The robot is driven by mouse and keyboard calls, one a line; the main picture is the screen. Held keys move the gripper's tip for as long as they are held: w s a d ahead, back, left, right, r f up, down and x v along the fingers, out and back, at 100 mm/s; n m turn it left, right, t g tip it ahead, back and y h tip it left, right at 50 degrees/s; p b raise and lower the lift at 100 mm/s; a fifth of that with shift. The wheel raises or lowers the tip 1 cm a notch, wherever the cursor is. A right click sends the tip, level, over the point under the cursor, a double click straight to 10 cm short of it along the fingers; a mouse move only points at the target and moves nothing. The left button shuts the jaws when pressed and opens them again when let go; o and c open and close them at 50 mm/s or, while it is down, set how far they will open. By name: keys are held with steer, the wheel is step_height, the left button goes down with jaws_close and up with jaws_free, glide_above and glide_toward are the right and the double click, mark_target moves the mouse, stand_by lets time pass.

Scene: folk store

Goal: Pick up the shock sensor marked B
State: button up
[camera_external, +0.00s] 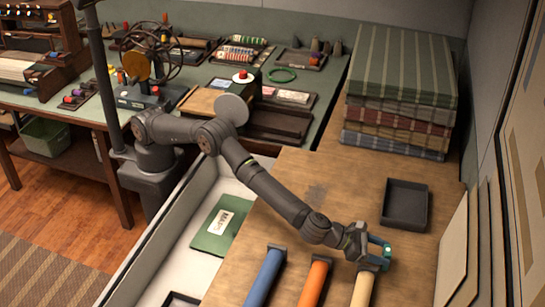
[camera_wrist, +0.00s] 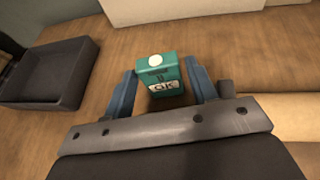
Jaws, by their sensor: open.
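A small teal box-shaped sensor (camera_wrist: 160,85) with a round white spot on top and a pale label stands on the wooden table. I cannot make out a clear B on it. My gripper (camera_wrist: 159,75) is open, with one blue finger on each side of the sensor. Whether the fingers touch it is not clear. In the external view my gripper (camera_external: 381,252) is low at the right of the table, and the teal sensor (camera_external: 388,250) shows small at its fingers.
An empty dark tray (camera_external: 405,204) stands behind my gripper; it also shows at left in the wrist view (camera_wrist: 45,80). Blue (camera_external: 266,276), orange (camera_external: 314,282) and cream rolls (camera_external: 363,289) lie at the front. Folded cloths (camera_external: 400,75) are stacked at the back. Boards lean at right.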

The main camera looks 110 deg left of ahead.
steer(key=c, duration=0.8)
